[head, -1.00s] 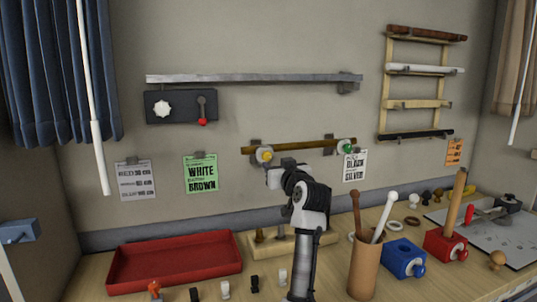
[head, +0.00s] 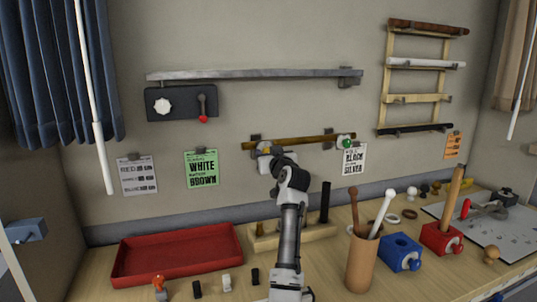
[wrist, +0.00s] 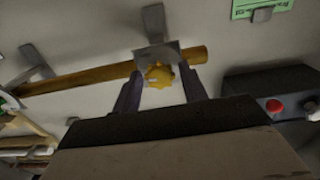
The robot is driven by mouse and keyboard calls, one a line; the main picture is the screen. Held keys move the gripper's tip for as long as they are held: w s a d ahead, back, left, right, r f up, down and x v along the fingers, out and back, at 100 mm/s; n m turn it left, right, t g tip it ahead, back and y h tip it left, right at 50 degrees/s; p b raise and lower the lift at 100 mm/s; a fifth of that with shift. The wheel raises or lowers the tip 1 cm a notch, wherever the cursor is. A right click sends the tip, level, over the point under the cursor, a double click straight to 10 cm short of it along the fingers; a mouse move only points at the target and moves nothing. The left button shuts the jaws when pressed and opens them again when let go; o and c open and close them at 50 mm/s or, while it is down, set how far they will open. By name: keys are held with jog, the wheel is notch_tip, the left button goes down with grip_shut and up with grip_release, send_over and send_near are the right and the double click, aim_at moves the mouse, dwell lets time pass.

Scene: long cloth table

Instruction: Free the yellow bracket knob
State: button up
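The yellow bracket knob (wrist: 158,76) is on the left bracket (wrist: 160,52) that holds a brown rod (wrist: 95,78) against the wall. In the head view the rod (head: 310,141) runs nearly level, and the knob is mostly hidden behind my gripper (head: 268,153). In the wrist view my gripper (wrist: 160,84) has one finger on each side of the knob, with a visible gap at both sides. It looks open, around or just in front of the knob. I cannot tell the exact depth.
A green knob (head: 347,143) sits on the rod's right bracket. A grey shelf (head: 250,75) and a dark panel with a red-tipped lever (head: 203,119) are above left. A red tray (head: 180,255), a cup with sticks (head: 363,262) and blue box (head: 402,256) stand on the table below.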

jog(key=c, duration=0.8)
jog(key=shift+b, duration=0.35)
jog(key=shift+n+b, duration=3.1)
jog(key=shift+n, duration=6.7)
jog(key=shift+f, duration=0.1)
jog(key=shift+a, duration=0.1)
jog(key=o, duration=1)
